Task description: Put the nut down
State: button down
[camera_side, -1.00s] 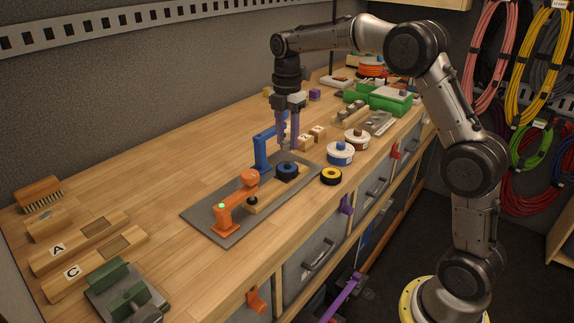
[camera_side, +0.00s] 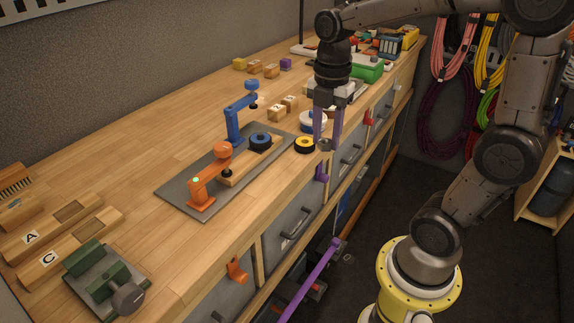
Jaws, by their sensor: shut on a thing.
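My gripper (camera_side: 325,143) points down with its two purple fingers at the front edge of the bench, just right of a yellow ring with a black centre (camera_side: 305,145). It is shut on a small grey piece, which I take for the nut (camera_side: 325,145); it is mostly hidden between the fingertips. I cannot tell whether it touches the bench top.
A white round tub (camera_side: 308,122) stands behind my gripper, partly hidden. Lettered wooden blocks (camera_side: 278,113) lie further back. A green vise (camera_side: 105,275) and wooden holders (camera_side: 65,245) are at the front left. A purple hook (camera_side: 321,171) sticks out below the bench edge.

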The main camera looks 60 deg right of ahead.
jog(key=shift+s+a+r, duration=0.1)
jog(key=shift+s+r, duration=0.1)
jog(key=shift+s, duration=0.55)
jog(key=shift+w+r, duration=0.2)
jog(key=w+d+f, duration=0.2)
jog(key=w+f, duration=0.2)
jog(key=w, duration=0.4)
send_over(287, 165)
jog(key=s, duration=0.1)
notch_tip(287, 165, down, 4)
jog(key=shift+a+f, duration=0.15)
jog(key=shift+w+f, duration=0.25)
jog(key=shift+f, duration=0.8)
jog(key=shift+w+f, duration=0.2)
jog(key=shift+f, duration=0.85)
jog(key=shift+f, duration=0.2)
jog(key=c, duration=0.8)
grip_release()
